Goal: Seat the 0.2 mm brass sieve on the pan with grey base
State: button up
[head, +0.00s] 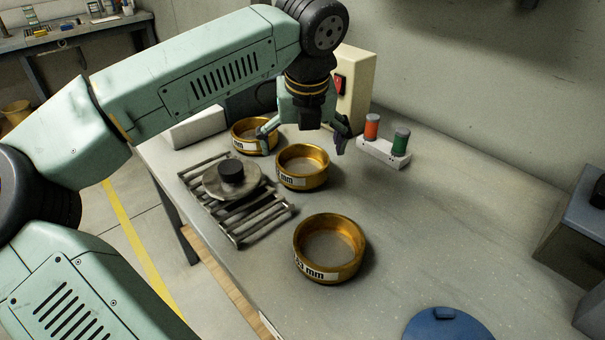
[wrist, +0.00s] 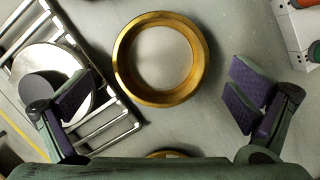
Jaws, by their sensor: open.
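Three brass rings with white labels stand on the bench in the head view: one at the back (head: 236,134), one in the middle (head: 303,183) and one in front (head: 330,269). My gripper (head: 302,142) is open and empty above the middle ring. In the wrist view the fingers (wrist: 160,88) stand wide apart, either side of a ring (wrist: 121,62), not touching it. Another ring (wrist: 168,154) is mostly hidden at the lower edge.
A metal rack (head: 268,213) with a grey disc (head: 212,184) and black knob lies left of the rings. A white block (head: 378,155) with orange and green pieces stands right. A beige box with a red switch (head: 354,85) is behind. A blue disc (head: 440,326) lies in front.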

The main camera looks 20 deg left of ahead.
aim_at(302, 168)
jog(key=b+x, duration=0.1)
jog(key=x, duration=0.3)
jog(key=shift+f, duration=0.3)
jog(key=shift+r, duration=0.1)
jog(key=shift+c, duration=0.6)
jog(key=c, duration=1)
jog(key=shift+r, duration=0.1)
jog(key=shift+c, duration=0.2)
